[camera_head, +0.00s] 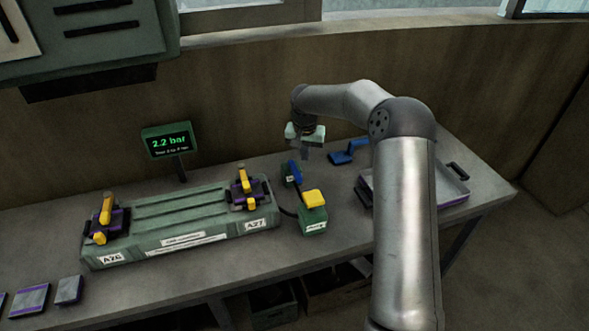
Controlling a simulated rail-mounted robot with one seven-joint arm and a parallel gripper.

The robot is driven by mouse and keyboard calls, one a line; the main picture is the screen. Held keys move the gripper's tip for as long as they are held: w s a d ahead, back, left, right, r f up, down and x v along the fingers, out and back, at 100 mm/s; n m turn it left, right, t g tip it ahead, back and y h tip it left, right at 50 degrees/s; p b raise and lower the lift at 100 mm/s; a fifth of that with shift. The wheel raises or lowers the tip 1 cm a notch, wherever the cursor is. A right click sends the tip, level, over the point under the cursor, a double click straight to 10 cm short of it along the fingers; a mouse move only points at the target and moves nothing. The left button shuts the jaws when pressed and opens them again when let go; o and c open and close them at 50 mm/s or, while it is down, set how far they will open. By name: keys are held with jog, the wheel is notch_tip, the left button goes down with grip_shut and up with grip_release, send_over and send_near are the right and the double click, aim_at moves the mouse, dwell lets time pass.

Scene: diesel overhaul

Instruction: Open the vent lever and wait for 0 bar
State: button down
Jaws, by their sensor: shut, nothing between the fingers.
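A small display (168,142) on a post reads 2.2 bar in green; its smaller second line is hard to read. In front of my gripper, a blue lever (295,171) is on a small green block, tilted. Just nearer stands a green box with a yellow handle (314,197) on top; its label is too small to read. I cannot tell for sure which of these is the vent lever. My gripper (305,152) is shut and empty, pointing down above and slightly right of the blue lever, apparently apart from it.
A long green housing (180,219) labelled A26 and A27 carries yellow-handled clamps (105,212) at both ends. A blue tool (349,151) lies behind my arm, beside a grey tray (448,187). Small blocks (69,290) lie front left. The wall closes the bench's back.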

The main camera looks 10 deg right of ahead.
aim_at(295, 171)
jog(key=shift+f, duration=0.15)
jog(key=shift+f+b, duration=1.85)
jog(key=shift+f, duration=0.55)
jog(key=shift+f, duration=0.1)
jog(key=shift+r, duration=0.3)
jog(key=shift+a, duration=0.25)
